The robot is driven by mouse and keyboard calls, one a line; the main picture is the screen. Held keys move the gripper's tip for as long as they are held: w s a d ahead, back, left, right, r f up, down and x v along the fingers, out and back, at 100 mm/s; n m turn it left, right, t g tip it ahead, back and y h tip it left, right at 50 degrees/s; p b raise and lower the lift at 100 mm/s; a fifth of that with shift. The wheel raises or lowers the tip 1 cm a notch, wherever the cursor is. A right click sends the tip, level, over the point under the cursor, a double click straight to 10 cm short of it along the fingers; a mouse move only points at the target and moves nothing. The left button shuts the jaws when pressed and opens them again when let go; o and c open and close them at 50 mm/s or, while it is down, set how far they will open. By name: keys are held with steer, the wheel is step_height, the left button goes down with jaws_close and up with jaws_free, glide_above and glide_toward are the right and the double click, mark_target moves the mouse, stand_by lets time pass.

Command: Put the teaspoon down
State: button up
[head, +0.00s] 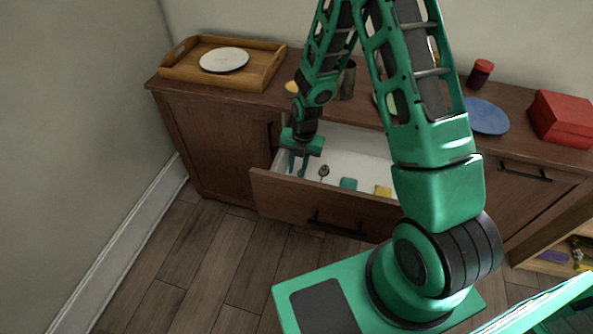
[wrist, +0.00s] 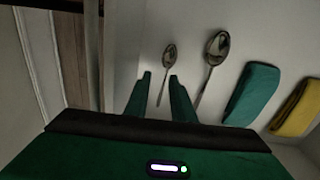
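The smaller of two metal spoons, the teaspoon (wrist: 168,56), lies in the open drawer (head: 348,148) on its pale floor, in the wrist view. Its handle runs back between my fingers, with a gap on either side. My gripper (head: 298,167) is inside the drawer's left end, pointing down. In the wrist view my gripper (wrist: 160,76) has its two fingers apart and is open. A larger spoon (wrist: 217,46) lies to the right of the teaspoon, apart from it; it also shows in the head view (head: 324,170).
In the drawer, a folded teal cloth (wrist: 252,92) and a yellow cloth (wrist: 297,106) lie right of the spoons. On the cabinet top are a wooden tray (head: 180,72) with a plate (head: 224,59), a blue plate (head: 486,116) and a red box (head: 562,118). The drawer front (head: 325,205) stands close to my gripper.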

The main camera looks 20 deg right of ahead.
step_height(320, 180, up, 11)
steer(key=shift+s+d, duration=0.35)
steer(key=shift+d, duration=0.1)
steer(key=shift+d+r, duration=0.1)
steer(key=shift+r, duration=0.1)
steer(key=s+d+r+m+h, duration=0.2)
steer(key=s+d+r+m, duration=1.2)
steer(key=m, duration=0.4)
steer(key=s+d+r+m, duration=0.1)
steer(key=s+r+m, duration=0.2)
steer(key=s+m, duration=0.5)
steer(key=s+d+r+m+y, duration=0.1)
steer(key=s+r+m, duration=0.3)
steer(key=s+m, duration=0.4)
steer(key=shift+s+m+g, duration=0.3)
steer(key=shift+s+m, duration=0.05)
steer(key=shift+m, duration=0.45)
